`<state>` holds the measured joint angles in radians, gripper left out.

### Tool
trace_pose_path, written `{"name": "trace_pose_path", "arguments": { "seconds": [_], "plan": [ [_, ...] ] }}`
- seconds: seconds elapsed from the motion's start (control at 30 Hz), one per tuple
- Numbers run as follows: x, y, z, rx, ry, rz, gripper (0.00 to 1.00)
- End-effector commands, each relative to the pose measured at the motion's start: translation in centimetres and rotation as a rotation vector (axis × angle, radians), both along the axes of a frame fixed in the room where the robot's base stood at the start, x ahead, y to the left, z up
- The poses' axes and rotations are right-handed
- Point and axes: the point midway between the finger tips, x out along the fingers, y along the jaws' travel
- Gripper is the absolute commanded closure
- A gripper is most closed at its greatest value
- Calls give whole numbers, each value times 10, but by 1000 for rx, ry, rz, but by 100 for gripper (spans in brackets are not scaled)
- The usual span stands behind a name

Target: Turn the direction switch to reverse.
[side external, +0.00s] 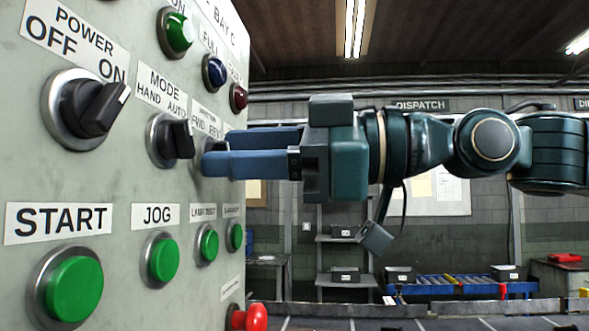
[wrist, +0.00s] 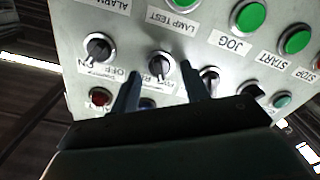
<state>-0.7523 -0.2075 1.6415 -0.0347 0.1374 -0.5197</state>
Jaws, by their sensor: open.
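The direction switch is a black knob in a silver ring under a label with FWD and REV; it is at the centre of the wrist view (wrist: 160,64), where the panel appears upside down. In the side view its silver ring (side external: 196,160) shows only partly, because my blue fingers cover most of the knob. My gripper (side external: 216,150) is open, its fingers pointing at the panel. In the wrist view my gripper (wrist: 160,69) has one fingertip on each side of the knob, with a gap. Contact and the knob's exact setting are unclear.
The mode switch (side external: 172,140) sits close beside it, with the power switch (side external: 88,107) further left. Another knob (wrist: 98,48) is on the other side. Green buttons, including jog (side external: 163,259), line the row below. A red mushroom button (side external: 250,318) juts out lower down.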

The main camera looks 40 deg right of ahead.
Motion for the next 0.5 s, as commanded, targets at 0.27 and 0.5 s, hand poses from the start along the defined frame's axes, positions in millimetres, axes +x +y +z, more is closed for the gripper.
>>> {"name": "trace_pose_path", "arguments": {
  "seconds": [0.27, 0.5],
  "plan": [
    [3, 3, 0, 0, 0, 0, 54],
    [3, 3, 0, 0, 0, 0, 74]
  ]
}}
